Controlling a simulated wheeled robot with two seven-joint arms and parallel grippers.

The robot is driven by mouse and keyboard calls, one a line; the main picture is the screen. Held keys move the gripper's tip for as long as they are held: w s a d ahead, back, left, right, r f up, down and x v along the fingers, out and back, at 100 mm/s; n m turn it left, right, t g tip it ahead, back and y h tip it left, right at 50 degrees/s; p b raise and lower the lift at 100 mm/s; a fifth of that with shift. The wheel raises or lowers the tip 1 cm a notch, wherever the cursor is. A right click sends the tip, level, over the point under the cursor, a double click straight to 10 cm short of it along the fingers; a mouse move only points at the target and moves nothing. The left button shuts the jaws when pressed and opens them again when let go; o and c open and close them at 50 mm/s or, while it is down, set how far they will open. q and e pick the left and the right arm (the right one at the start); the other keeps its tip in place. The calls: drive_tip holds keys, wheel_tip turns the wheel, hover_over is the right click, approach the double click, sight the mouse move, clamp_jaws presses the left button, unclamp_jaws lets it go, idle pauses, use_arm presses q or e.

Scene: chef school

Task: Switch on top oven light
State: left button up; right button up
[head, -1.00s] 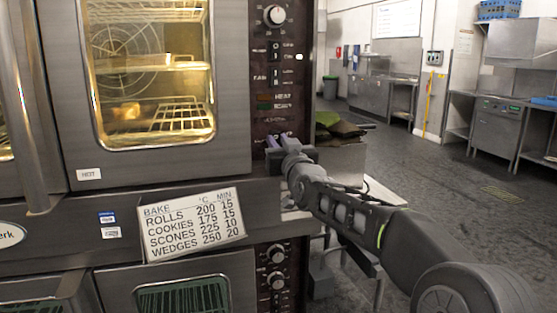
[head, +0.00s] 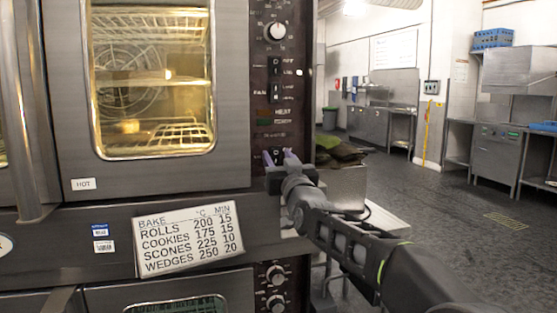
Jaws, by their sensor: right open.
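The top oven (head: 228,100) has a window (head: 152,75) with a warm yellow glow inside, racks and a round fan guard. Its dark control panel (head: 285,120) carries a knob (head: 275,31), rocker switches and small red and green indicators. A dark switch (head: 277,153) sits low on the panel, partly hidden by my gripper. My right gripper (head: 283,156) is open, its purple-grey fingertips on either side of that switch; I cannot tell whether they touch it. My left gripper is out of view.
A lower oven with its own knobs (head: 275,279) is below. A bake-times sign (head: 188,238) hangs on the ledge. A vertical door handle (head: 24,110) stands at left. Dark cloths (head: 340,150) lie on a surface right of the oven. The floor at right is clear.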

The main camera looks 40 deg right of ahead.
drive_tip(key=b+v, duration=0.1)
drive_tip(key=v, duration=0.7)
drive_tip(key=shift+w, duration=0.1)
idle(0.6)
